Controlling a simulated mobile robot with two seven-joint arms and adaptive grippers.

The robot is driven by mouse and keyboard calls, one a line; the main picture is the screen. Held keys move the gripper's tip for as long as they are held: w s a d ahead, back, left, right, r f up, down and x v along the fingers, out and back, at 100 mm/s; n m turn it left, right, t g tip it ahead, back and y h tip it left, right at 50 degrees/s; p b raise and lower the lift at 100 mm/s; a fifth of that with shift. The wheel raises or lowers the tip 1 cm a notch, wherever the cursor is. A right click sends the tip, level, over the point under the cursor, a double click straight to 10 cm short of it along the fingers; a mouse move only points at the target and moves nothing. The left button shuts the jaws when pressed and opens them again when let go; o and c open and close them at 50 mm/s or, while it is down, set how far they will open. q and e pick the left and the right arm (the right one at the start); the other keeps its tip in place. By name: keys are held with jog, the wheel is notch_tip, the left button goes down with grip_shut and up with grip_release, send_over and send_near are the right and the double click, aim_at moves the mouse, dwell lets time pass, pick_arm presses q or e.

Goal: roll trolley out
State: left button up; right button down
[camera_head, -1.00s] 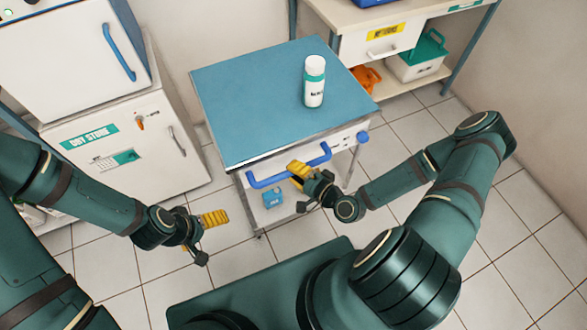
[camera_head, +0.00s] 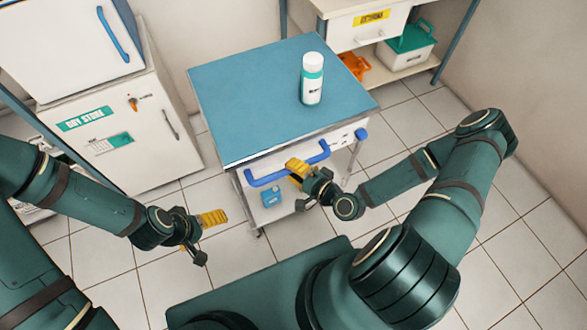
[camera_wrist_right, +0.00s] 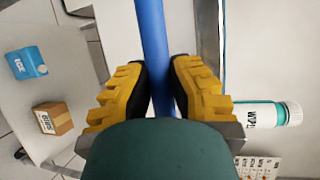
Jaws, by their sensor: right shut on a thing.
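The trolley (camera_head: 260,95) has a blue top and white body, and stands in front of me. A blue push handle (camera_head: 262,180) runs along its near side. My right gripper (camera_head: 297,170) is shut on this handle near its middle. In the right wrist view, the yellow fingers of the right gripper (camera_wrist_right: 160,95) press on both sides of the blue handle bar (camera_wrist_right: 152,35). My left gripper (camera_head: 205,233) hangs at the left, apart from the trolley, with nothing seen in it. Its finger gap cannot be made out.
A white wipes bottle (camera_head: 312,80) stands upright on the trolley top. A small blue box (camera_head: 271,197) and a brown box (camera_wrist_right: 52,118) sit low in the trolley. A white dry-store cabinet (camera_head: 165,165) is close at left. A bench (camera_head: 340,8) stands behind. Tiled floor is clear at right.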

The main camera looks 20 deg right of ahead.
jog(key=shift+s+a+f, duration=0.1)
jog(key=shift+s+a, duration=0.05)
jog(key=c, duration=0.8)
grip_release()
jog(key=shift+c, duration=0.2)
jog(key=v, duration=1.2)
jog(key=w+a+f+n+g, duration=0.3)
jog(key=a+f+n+g, duration=0.25)
jog(key=n+g, duration=0.2)
jog(key=a+r+n+g+h, duration=0.3)
jog(key=a+n+g, duration=0.2)
jog(key=a, duration=0.2)
jog(key=shift+w+r, duration=0.3)
jog(key=shift+r, duration=0.05)
